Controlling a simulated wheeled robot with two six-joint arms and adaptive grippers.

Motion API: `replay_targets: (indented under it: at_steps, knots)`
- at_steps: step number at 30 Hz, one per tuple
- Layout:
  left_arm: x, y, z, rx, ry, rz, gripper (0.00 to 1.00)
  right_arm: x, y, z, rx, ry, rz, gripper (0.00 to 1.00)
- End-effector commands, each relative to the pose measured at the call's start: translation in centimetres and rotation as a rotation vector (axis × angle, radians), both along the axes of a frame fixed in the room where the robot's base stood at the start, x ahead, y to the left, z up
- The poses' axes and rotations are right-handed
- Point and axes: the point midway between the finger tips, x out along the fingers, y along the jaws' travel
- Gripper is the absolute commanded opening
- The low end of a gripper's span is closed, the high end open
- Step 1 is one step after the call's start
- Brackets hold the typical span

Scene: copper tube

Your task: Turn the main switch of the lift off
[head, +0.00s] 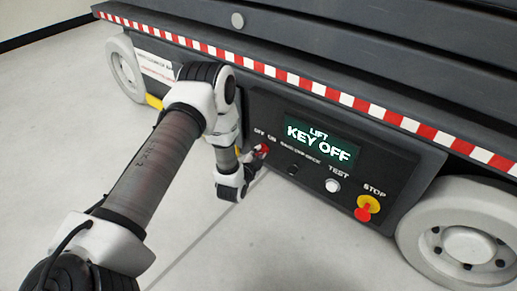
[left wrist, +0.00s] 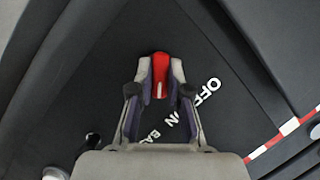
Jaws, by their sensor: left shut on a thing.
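The main switch is a red knob (head: 262,149) at the left end of the lift's dark control panel, below the white OFF and ON labels. It also shows in the left wrist view (left wrist: 160,68), upright in the picture with a white mark. My left gripper (head: 254,155) is at the knob. In the left wrist view its two fingers (left wrist: 160,76) are shut on the knob, one on each side. The lift's display (head: 322,139) reads "LIFT KEY OFF". The gripper partly hides the knob in the head view. My right gripper is not in view.
Right of the knob are a small black socket (head: 293,170), a white TEST button (head: 332,185) and a red STOP button on yellow (head: 367,208). A red-and-white striped edge (head: 330,93) runs above the panel. A wheel (head: 462,238) stands at right. The pale floor in front is clear.

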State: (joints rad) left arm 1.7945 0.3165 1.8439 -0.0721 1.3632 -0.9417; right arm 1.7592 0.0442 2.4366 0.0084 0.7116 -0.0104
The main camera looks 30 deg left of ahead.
Motion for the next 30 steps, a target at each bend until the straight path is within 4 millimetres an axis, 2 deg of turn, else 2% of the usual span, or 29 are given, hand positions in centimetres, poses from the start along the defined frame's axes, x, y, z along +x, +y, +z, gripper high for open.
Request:
replay_targets:
  at_steps: [1, 3, 12, 21, 30]
  knots:
    - [-0.1, 0.1, 0.7, -0.035, 0.006, 0.001, 0.00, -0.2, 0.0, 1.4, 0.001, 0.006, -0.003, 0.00]
    - [-0.1, 0.1, 0.7, -0.097, 0.010, 0.001, 0.00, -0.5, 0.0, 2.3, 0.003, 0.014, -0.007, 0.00]
    - [-0.1, 0.2, 0.5, -0.382, 0.032, 0.002, 0.00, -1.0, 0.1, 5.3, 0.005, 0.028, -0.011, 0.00]
    - [0.0, 0.3, 0.3, -0.637, 0.052, 0.001, 0.00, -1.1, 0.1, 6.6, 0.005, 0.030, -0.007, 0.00]
    - [0.0, 0.3, 0.1, -0.793, 0.064, 0.000, 0.00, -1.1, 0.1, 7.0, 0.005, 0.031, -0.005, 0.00]
